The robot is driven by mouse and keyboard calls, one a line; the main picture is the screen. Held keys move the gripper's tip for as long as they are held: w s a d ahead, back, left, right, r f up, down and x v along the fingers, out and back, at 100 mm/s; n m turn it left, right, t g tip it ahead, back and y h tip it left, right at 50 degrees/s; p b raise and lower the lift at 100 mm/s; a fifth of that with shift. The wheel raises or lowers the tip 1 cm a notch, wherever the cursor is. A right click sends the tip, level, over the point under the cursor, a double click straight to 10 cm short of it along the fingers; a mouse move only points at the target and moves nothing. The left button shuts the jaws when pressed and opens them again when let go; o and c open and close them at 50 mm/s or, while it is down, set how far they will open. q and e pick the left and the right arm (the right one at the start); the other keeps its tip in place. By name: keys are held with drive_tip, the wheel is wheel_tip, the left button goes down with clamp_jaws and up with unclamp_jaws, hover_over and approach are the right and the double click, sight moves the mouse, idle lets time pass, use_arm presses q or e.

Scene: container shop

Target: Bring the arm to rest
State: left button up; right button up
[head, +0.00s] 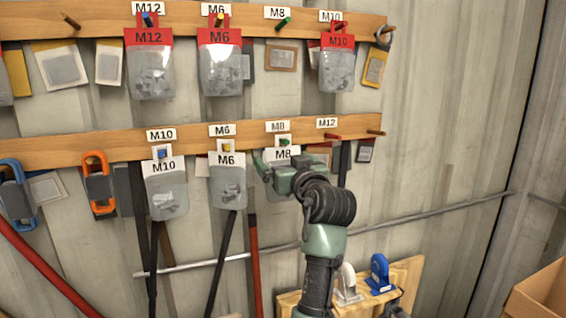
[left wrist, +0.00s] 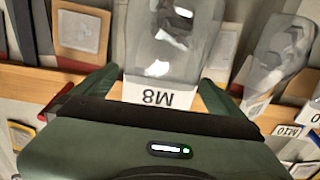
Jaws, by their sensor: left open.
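My left gripper (head: 280,166) is at the lower rail, in front of the white-topped M8 bag (head: 283,154). The bag's header is at a green peg, and the gripper hides its lower part. In the left wrist view the clear M8 bag (left wrist: 172,45) appears upside down, between the spread fingers of my left gripper (left wrist: 155,88). The fingers stand apart on either side of it, with gaps showing. My right gripper is not in view.
On the lower rail (head: 80,149), M10 (head: 166,190) and M6 (head: 228,182) bags hang to the left. Red-topped bags hang from the upper rail (head: 90,26). A wooden board (head: 408,275) with a blue clamp-like item (head: 380,272) is below right. A cardboard box (head: 540,295) is at the lower right.

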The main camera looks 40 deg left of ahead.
use_arm(q)
drive_tip(key=b+v, duration=0.2)
drive_tip(key=v, duration=0.5)
drive_tip(key=s+d+f+m+h, duration=0.2)
drive_tip(key=d+f+m+h, duration=0.1)
drive_tip(key=f, duration=0.8)
drive_tip(key=s+d+f+m+t+h, duration=0.1)
drive_tip(key=d+f+m+h, duration=0.2)
drive_tip(key=f, duration=0.7)
drive_tip(key=s+d+f+m+h, duration=0.2)
drive_tip(key=d+f+m+h, duration=0.1)
drive_tip(key=f, duration=0.8)
drive_tip(key=s+d+f+m+g+h, duration=0.35)
drive_tip(key=s+d+f, duration=0.4)
drive_tip(key=s, duration=0.35)
drive_tip(key=s+d+f+m+g+h, duration=0.2)
drive_tip(key=s+d+f+h, duration=0.3)
drive_tip(key=s+f, duration=0.5)
drive_tip(key=s+d+f+g+y, duration=0.1)
drive_tip(key=s+f, duration=0.1)
drive_tip(key=f, duration=1.2)
drive_tip(key=s+f+g, duration=0.1)
drive_tip(key=s+f, duration=0.1)
drive_tip(key=f, duration=1.2)
drive_tip(key=s+a+f, duration=0.2)
drive_tip(key=s+f, duration=1.2)
drive_tip(key=s, duration=0.2)
drive_tip(key=shift+s+a+g, duration=0.15)
drive_tip(key=shift+a+g, duration=0.05)
drive_tip(key=shift+g, duration=0.15)
